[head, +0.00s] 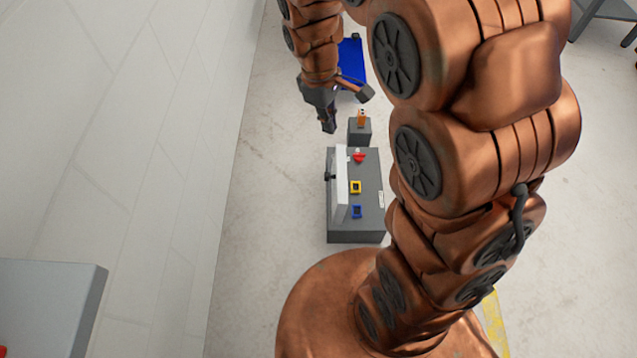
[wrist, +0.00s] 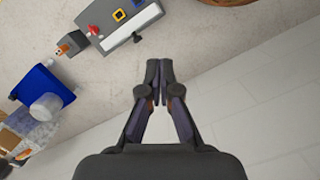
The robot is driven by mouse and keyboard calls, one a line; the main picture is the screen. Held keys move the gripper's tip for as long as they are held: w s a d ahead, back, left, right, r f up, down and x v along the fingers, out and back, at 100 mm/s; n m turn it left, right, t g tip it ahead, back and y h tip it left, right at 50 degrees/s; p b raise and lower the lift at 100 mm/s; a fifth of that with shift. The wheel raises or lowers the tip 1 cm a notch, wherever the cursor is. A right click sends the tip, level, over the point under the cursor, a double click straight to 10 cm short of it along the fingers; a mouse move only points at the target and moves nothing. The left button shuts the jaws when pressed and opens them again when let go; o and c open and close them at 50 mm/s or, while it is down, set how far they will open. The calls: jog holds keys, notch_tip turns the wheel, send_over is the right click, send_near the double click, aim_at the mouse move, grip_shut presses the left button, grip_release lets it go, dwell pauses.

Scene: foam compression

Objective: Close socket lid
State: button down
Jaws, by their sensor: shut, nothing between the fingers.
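A grey socket box (head: 368,225) stands on the floor, with a red piece (head: 359,156), a yellow square socket (head: 355,187) and a blue square socket (head: 357,211) on its top. Its pale lid (head: 341,190) stands raised along the left side, open, with a dark handle (head: 330,177) on its outer face. The lid also shows in the wrist view (wrist: 146,21), beyond the fingertips. My gripper (head: 329,128) is shut and empty, near the far left end of the box and apart from the lid; its fingertips meet in the wrist view (wrist: 159,64).
A small grey block (head: 359,133) with an orange piece (head: 362,116) stands just beyond the box. A blue bin (head: 350,62) is farther back. A white wall (head: 130,130) runs along the left, with bare floor between it and the box.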

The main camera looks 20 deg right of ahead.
jog(key=w+a+f+n+b, duration=0.15)
jog(key=w+f+b, duration=0.25)
jog(key=f, duration=0.5)
jog(key=w+a+f+n+b, duration=0.1)
jog(key=w+f+n+b, duration=0.3)
jog(key=f, duration=0.5)
jog(key=w+a+f+n+b, duration=0.1)
jog(key=w+a+f+b, duration=0.1)
jog(key=w+f+b, duration=0.45)
jog(key=s+d+f+b, duration=0.2)
jog(key=d+f, duration=0.1)
jog(key=f, duration=0.3)
jog(key=s+d+f+b, duration=0.1)
jog(key=d+f+b, duration=0.1)
jog(key=f, duration=0.3)
jog(key=shift+s+d+f+t+h, duration=0.3)
jog(key=shift+s+d+f, duration=0.05)
jog(key=shift+d+f, duration=0.05)
jog(key=shift+r+m, duration=0.1)
jog(key=shift+m, duration=0.15)
